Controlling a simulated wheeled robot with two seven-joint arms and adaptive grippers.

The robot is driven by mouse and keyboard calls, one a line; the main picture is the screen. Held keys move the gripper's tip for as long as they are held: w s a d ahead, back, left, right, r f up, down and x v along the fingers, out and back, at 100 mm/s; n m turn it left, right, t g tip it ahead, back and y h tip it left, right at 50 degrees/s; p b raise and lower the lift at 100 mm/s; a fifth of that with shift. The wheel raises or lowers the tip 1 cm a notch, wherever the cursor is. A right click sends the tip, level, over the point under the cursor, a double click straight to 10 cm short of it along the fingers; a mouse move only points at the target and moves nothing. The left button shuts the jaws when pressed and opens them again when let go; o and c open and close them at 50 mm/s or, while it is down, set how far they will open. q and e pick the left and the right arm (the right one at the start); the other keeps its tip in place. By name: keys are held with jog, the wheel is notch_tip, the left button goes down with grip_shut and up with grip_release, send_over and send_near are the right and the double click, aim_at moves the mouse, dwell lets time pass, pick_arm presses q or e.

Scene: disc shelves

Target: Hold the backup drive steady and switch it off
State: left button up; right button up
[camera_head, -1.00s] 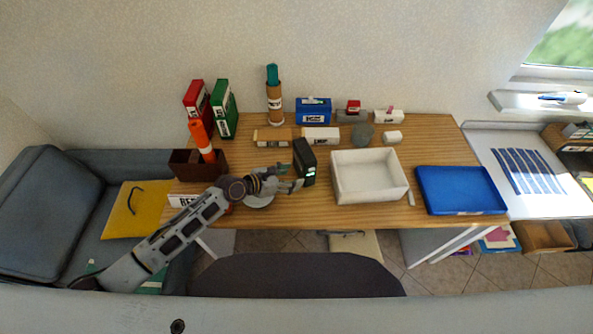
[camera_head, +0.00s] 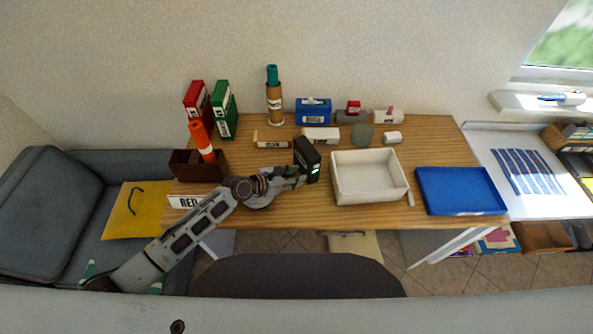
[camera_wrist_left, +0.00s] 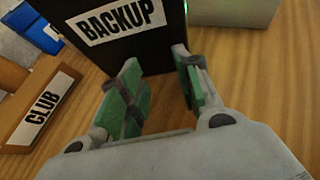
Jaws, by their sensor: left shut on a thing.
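The backup drive (camera_head: 305,153) is a black upright box with a small green light on its front, standing on the wooden table left of the white tray. In the left wrist view, the drive (camera_wrist_left: 140,45) shows its white BACKUP label. My left gripper (camera_head: 300,174) is at the drive's near left side. The switch cannot be made out clearly. My right gripper is not in view.
The white tray (camera_head: 372,197) is close on the drive's right, and a blue tray (camera_head: 460,207) lies further right. Red and green binders (camera_head: 224,110) and a brown holder (camera_head: 183,167) are at left.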

pick_arm(q)
grip_shut()
jog(key=o, duration=1)
grip_release()
